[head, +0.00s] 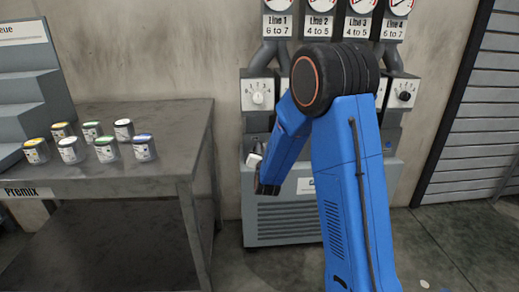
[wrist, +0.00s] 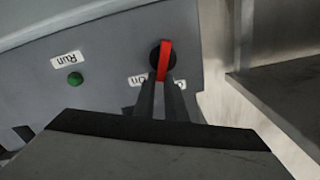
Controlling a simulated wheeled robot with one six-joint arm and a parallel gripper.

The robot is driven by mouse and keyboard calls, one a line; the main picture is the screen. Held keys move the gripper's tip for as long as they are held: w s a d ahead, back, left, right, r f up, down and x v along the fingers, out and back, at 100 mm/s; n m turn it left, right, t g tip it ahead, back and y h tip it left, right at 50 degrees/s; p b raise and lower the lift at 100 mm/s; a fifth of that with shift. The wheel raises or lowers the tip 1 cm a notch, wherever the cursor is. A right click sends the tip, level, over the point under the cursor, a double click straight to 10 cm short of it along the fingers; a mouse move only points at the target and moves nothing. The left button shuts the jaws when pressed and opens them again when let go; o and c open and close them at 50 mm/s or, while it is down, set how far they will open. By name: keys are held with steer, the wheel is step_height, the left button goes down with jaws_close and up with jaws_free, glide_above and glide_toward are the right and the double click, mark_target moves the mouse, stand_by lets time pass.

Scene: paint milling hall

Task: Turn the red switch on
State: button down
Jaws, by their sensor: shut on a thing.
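The red switch (wrist: 165,58) shows in the wrist view as a narrow red handle on a round black base, on a grey panel (wrist: 105,55). Its handle stands nearly upright in that picture. My gripper (wrist: 164,82) has its two dark fingers closed on the handle's near end. Small white labels (wrist: 137,79) sit beside the fingers and are partly covered by them. In the head view the red switch is hidden, and my blue arm reaches down in front of the grey machine (head: 290,222).
A green button (wrist: 75,78) under a "Run" label is on the same panel. A dial (head: 258,97) and several gauges (head: 320,22) stand above the machine. A metal table (head: 130,179) with several paint cans (head: 69,150) is at left. Open floor lies at right.

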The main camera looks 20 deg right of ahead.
steer(key=m, duration=0.2)
steer(key=f+m, duration=0.1)
steer(key=m, duration=0.1)
steer(key=shift+s+d+f, duration=0.2)
steer(key=shift+d, duration=0.2)
steer(key=shift+d+f+m, duration=0.1)
steer(key=shift+f+m, duration=0.05)
steer(key=shift+m, duration=0.65)
steer(key=shift+d+f+m, duration=0.1)
steer(key=shift+f+m, duration=0.05)
steer(key=shift+m, duration=0.65)
steer(key=shift+a, duration=0.1)
steer(key=c, duration=1.8)
jaws_free()
steer(key=shift+a+f, duration=0.1)
steer(key=shift+r, duration=0.25)
